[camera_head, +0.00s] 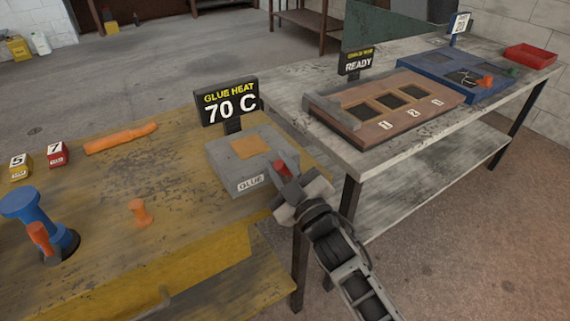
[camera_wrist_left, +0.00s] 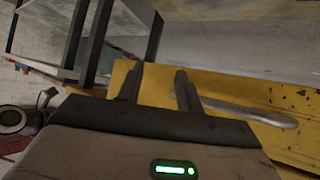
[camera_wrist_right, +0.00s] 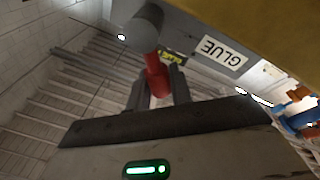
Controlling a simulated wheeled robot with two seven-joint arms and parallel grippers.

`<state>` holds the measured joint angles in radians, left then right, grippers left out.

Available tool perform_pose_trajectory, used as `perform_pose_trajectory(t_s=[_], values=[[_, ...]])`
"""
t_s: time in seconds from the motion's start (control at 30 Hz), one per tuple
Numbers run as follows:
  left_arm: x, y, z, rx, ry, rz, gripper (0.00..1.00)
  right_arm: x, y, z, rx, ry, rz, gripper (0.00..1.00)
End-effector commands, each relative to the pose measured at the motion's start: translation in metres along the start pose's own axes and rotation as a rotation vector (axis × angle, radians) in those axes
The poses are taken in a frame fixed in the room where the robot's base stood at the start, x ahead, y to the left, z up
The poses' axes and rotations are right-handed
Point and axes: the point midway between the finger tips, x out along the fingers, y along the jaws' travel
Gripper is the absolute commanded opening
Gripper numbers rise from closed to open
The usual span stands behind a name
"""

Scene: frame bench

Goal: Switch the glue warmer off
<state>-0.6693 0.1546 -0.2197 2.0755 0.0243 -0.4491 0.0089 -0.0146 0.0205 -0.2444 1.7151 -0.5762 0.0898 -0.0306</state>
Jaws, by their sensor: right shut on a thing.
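The glue warmer (camera_head: 222,177) is a grey box with an orange-brown top patch and a GLUE label, on the yellow worn bench. A sign (camera_head: 229,103) behind it reads GLUE HEAT 70 C. A red lever (camera_head: 283,169) is at its right side; in the right wrist view the lever (camera_wrist_right: 156,72) joins a grey round hub (camera_wrist_right: 145,28). My right gripper (camera_wrist_right: 158,88) is shut on the red lever, its lower part hidden between the fingers. My left gripper (camera_wrist_left: 157,86) is open and empty by the yellow bench front, outside the head view.
On the bench are an orange tool (camera_head: 120,139), an orange knob-like piece (camera_head: 140,212), a blue stand (camera_head: 27,208), and yellow and red numbered blocks (camera_head: 57,155). A second table (camera_head: 350,148) adjoins at right.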

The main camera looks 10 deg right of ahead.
Motion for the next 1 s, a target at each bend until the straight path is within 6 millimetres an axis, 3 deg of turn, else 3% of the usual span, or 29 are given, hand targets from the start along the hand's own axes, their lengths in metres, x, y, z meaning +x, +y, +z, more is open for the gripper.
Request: perform_pose_trajectory(t_s=[0.73,0.77,0.8,1.0], values=[[0.0016,0.002,-0.0013,-0.015,0.007,0.001,0.36,-0.0012,-0.0057,0.0007,-0.086,0.013,-0.014,0.0],[0.0016,0.0019,-0.0013,-0.015,0.007,0.001,0.36,-0.0013,-0.0057,0.0008,-0.086,0.012,-0.014,0.3],[0.0016,0.0019,-0.0013,-0.015,0.007,0.001,0.36,-0.0013,-0.0057,0.0008,-0.085,0.012,-0.014,0.41],[0.0015,0.0016,-0.0015,-0.015,0.007,0.0,0.36,-0.001,-0.0053,0.0006,-0.083,0.012,-0.013,0.42]])
